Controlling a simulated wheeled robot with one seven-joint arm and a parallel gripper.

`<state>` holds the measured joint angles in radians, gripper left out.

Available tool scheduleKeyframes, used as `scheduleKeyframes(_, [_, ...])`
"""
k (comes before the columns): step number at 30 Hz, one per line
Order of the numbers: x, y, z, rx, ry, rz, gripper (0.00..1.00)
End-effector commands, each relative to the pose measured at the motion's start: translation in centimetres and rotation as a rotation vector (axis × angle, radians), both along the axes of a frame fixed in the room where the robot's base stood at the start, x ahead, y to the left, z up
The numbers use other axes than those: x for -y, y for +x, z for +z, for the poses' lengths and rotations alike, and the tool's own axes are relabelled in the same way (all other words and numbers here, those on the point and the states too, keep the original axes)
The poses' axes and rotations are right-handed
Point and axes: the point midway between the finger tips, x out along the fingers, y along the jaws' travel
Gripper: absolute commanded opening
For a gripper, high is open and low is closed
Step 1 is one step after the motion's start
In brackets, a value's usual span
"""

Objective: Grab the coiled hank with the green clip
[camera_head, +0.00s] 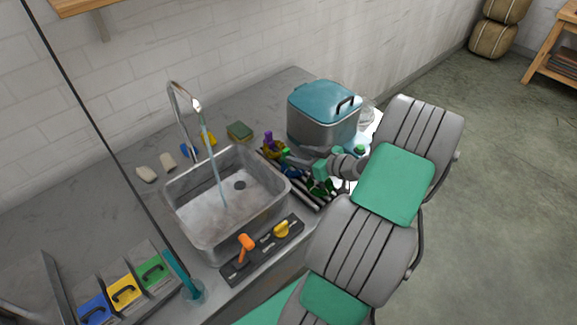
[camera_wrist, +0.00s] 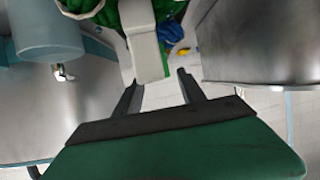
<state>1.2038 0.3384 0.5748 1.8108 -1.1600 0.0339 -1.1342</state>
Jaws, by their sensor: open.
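Several coiled hanks lie on a dark striped rack right of the sink. An olive-yellow hank (camera_head: 273,150) has a purple clip (camera_head: 268,137). A blue hank (camera_head: 291,171) and a dark green hank (camera_head: 320,187) lie nearer the front. A small green piece (camera_head: 286,153) shows beside them; I cannot tell whether it is a clip. In the wrist view, a pale block with a green edge (camera_wrist: 145,38) lies in front of green strands (camera_wrist: 112,14), with blue strands (camera_wrist: 171,30) beside it. My gripper (camera_wrist: 158,79) is open, its fingers apart below the block, nothing visibly held. My arm partly hides the hanks.
A metal pot with a teal lid (camera_head: 325,115) stands behind the hanks. The sink (camera_head: 180,215) with its tap (camera_head: 181,120) is to the left. A dark strip with orange and yellow handles (camera_head: 262,250) lies along the front edge.

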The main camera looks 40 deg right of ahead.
Motion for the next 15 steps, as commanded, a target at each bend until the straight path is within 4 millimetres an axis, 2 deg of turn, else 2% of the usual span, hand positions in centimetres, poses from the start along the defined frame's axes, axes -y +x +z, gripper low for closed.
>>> scheduleKeyframes(9, [-1.7,4.5,-1.8,-0.005,0.003,0.002,0.47])
scheduleKeyframes(15, [-1.8,5.0,-2.1,-0.004,0.001,0.001,0.47])
